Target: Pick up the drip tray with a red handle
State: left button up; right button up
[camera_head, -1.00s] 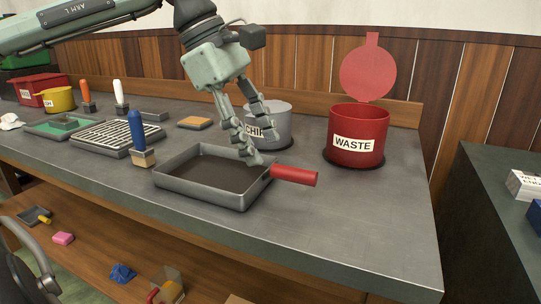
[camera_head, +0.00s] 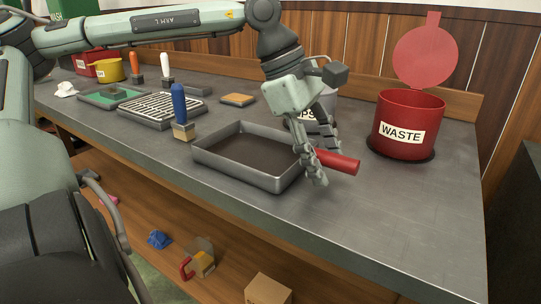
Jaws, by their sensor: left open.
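The drip tray (camera_head: 222,161) is a grey rectangular pan with a dark inside, lying flat on the grey workbench. Its red handle (camera_head: 341,163) points right from the tray's right side. My left gripper (camera_head: 328,168) is open, pointing down at the handle's root, with one finger in front of the handle and the other behind it. The fingers hide the part of the handle closest to the tray. I cannot tell whether they touch it. My right gripper is not in view.
A red WASTE bin (camera_head: 408,126) with its lid raised stands right of the handle. A grey bin (camera_head: 325,108) is behind my gripper. A blue-handled brush (camera_head: 180,112) stands left of the tray, near a slatted tray (camera_head: 160,108). The bench's front right is clear.

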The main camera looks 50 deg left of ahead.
pick_arm(q)
jog(key=shift+r, duration=0.1)
grip_shut()
dwell(0.3)
